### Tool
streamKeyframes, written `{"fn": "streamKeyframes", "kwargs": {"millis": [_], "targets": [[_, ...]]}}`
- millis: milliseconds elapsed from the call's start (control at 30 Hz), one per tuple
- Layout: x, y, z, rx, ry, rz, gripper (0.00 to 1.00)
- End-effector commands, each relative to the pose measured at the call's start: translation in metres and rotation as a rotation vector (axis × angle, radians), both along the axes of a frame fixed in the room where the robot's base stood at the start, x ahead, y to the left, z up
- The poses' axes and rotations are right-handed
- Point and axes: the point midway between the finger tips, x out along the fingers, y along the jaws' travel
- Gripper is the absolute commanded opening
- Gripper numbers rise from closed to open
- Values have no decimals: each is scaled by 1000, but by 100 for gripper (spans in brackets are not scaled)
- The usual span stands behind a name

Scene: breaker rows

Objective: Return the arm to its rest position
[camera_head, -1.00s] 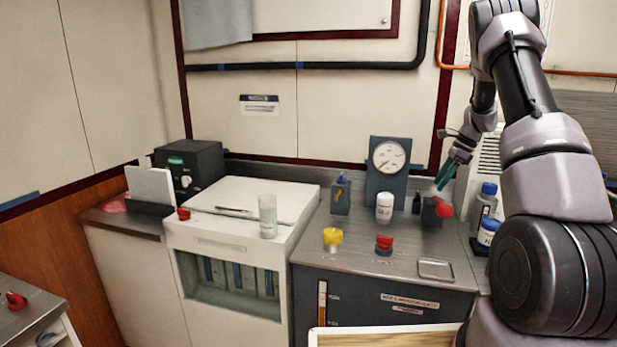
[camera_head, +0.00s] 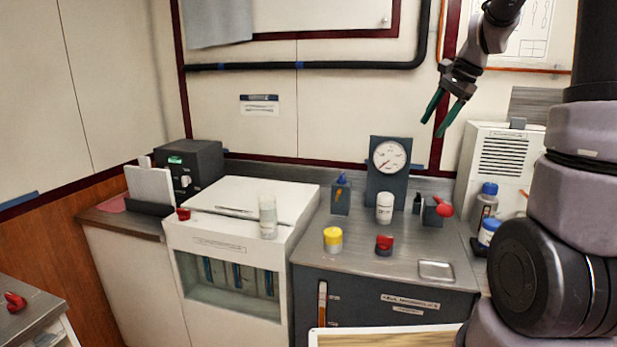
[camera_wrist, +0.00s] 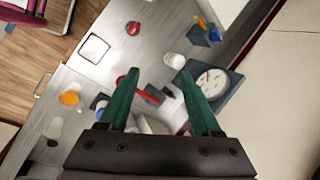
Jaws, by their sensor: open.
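My gripper (camera_head: 443,117) has green fingers and hangs in the air in front of the wall at the upper right of the head view. Its fingers are apart with nothing between them. It is above and to the right of the gauge (camera_head: 389,160), clear of the counter. In the wrist view my gripper (camera_wrist: 160,84) looks down toward the counter, and the gauge (camera_wrist: 211,82) lies beyond the right finger. My arm rises along the right side of the head view and hides part of the wall there.
Blue-capped bottles (camera_head: 487,204) and a vented white unit (camera_head: 500,160) stand at the right.

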Motion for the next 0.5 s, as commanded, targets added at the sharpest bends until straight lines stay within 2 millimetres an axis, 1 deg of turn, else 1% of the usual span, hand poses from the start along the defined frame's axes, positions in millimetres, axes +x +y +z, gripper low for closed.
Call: {"fn": "streamKeyframes", "kwargs": {"millis": [33, 100, 167, 200, 333, 400, 500], "targets": [[-21, 11, 16, -26, -45, 55, 65], [-48, 24, 31, -69, -100, 133, 65], [-71, 34, 41, -106, -148, 198, 65], [-87, 40, 47, -134, -179, 241, 65], [-138, 57, 58, -230, -281, 380, 65], [-164, 64, 60, -285, -332, 449, 65], [-195, 72, 58, -359, -395, 538, 65]]}}
